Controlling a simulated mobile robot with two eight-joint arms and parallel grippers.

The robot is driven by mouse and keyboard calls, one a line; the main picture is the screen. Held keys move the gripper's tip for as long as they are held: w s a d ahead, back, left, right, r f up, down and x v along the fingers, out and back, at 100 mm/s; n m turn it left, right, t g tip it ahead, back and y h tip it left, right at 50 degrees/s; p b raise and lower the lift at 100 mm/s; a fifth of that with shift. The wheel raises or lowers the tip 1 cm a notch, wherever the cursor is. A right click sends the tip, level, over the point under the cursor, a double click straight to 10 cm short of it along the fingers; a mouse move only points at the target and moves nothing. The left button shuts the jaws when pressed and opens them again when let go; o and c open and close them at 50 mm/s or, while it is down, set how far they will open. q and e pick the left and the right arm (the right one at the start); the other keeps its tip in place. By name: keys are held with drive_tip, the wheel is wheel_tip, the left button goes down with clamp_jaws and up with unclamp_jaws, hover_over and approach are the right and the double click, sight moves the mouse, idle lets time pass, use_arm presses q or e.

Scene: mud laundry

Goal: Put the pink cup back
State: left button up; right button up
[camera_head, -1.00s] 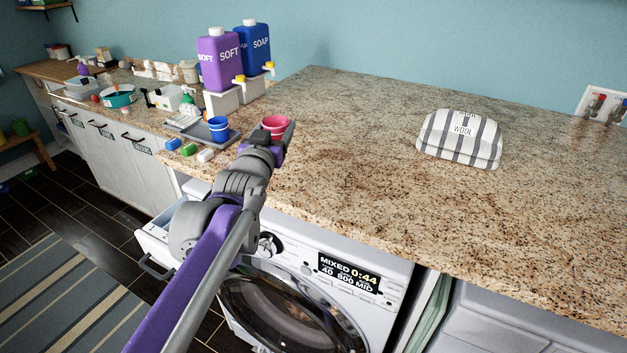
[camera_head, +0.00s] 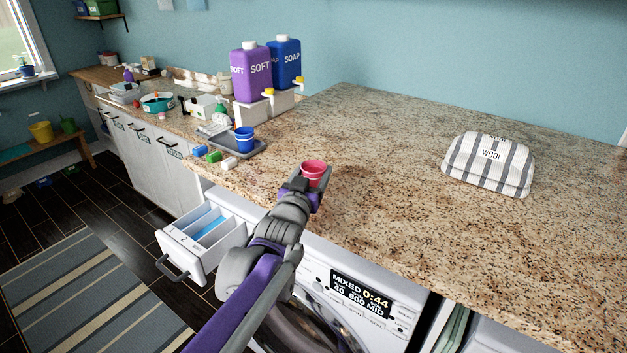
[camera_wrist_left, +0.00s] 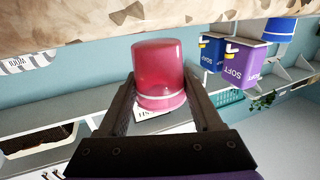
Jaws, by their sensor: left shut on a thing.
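My left gripper (camera_head: 306,186) is shut on the pink cup (camera_head: 314,168) near the front edge of the counter. In the left wrist view the cup (camera_wrist_left: 160,75) sits between the two dark fingers (camera_wrist_left: 160,95), one on each side. That view is upside down, with the counter at its top. A blue cup (camera_head: 244,139) stands on a grey tray (camera_head: 259,151) to the left of and behind the held cup. The right gripper is not in view.
A striped wool bundle (camera_head: 488,163) lies at right. The counter between is clear. The washer's detergent drawer (camera_head: 197,238) is open below.

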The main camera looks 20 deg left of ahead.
use_arm(q)
drive_tip(key=shift+f, duration=0.9)
drive_tip(key=shift+f, duration=0.15)
drive_tip(key=o, duration=1.3)
drive_tip(key=shift+r, duration=0.3)
drive_tip(key=s, duration=1.2)
drive_tip(key=s+f+g, duration=0.4)
drive_tip(key=s+f, duration=0.4)
drive_tip(key=s+f+g, duration=0.4)
drive_tip(key=s+f, duration=0.4)
drive_tip(key=f, duration=0.1)
drive_tip(key=s+f+g, duration=0.4)
drive_tip(key=s+f, duration=0.4)
drive_tip(key=shift+s+a+f+g, duration=0.2)
drive_tip(key=shift+s+g, duration=0.05)
drive_tip(key=shift+g, duration=0.15)
